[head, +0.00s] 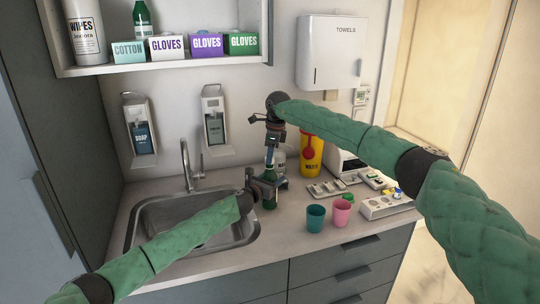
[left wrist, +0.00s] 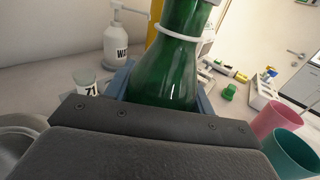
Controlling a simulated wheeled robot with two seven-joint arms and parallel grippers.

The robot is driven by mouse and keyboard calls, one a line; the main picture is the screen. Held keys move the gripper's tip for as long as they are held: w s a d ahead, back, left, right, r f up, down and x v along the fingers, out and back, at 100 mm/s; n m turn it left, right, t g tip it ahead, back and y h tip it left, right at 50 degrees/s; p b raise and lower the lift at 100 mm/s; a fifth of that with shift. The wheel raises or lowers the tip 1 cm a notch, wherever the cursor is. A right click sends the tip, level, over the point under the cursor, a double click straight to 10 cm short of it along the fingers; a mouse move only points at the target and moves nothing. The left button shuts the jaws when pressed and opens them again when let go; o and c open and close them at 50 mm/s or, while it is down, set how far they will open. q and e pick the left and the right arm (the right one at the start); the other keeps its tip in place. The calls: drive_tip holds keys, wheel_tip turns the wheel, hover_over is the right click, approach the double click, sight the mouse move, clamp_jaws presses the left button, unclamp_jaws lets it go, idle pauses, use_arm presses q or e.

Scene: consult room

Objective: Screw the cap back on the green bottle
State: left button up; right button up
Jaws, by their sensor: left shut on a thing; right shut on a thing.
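The green bottle (head: 269,203) stands upright at the right of the sink. My left gripper (head: 265,187) is shut around its body. In the left wrist view, the green bottle (left wrist: 165,60) fills the space between the blue fingers, with a white ring around its neck; its top is out of frame. My right gripper (head: 271,150) points down from above, at the bottle's mouth, and is shut. The cap is hidden between its fingers, so I cannot tell how it sits on the neck.
A teal cup (head: 315,218) and a pink cup (head: 341,212) stand right of the bottle. A yellow bin (head: 311,155), trays (head: 327,188) and a white rack (head: 386,206) are behind and right. A small green piece (left wrist: 229,92) lies on the counter. The sink (head: 150,228) is left.

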drive_tip(key=shift+f, duration=0.5)
